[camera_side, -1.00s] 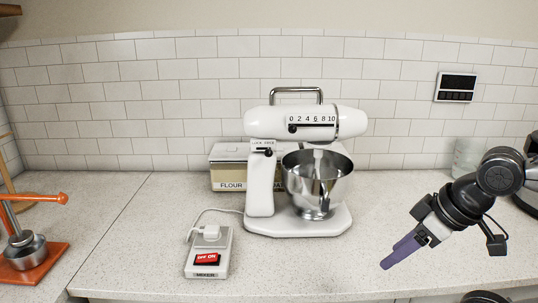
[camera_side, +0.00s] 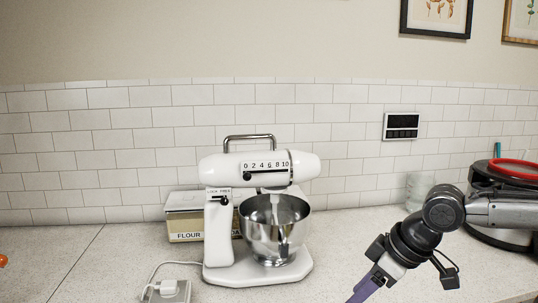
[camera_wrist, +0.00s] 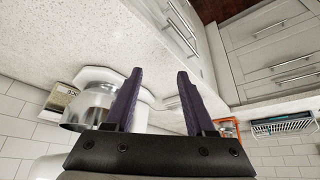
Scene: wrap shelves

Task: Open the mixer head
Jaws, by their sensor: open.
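The white stand mixer (camera_side: 222,232) stands on the counter left of centre in the side view. Its head (camera_side: 262,168) lies level over the steel bowl (camera_side: 275,230), with a silver handle (camera_side: 248,138) arched on top. My gripper (camera_side: 360,292) is to the right of the mixer and in front of it, apart from it, pointing down and left. In the wrist view my gripper (camera_wrist: 158,80) shows two purple fingers spread apart with nothing between them. The bowl (camera_wrist: 90,105) shows there behind the left finger, with part of the mixer hidden by the gripper.
A flour box (camera_side: 186,225) stands behind the mixer at left. A switch box with a plug (camera_side: 165,292) sits in front. A glass (camera_side: 418,190) and a dark round appliance with a red rim (camera_side: 515,172) are at right.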

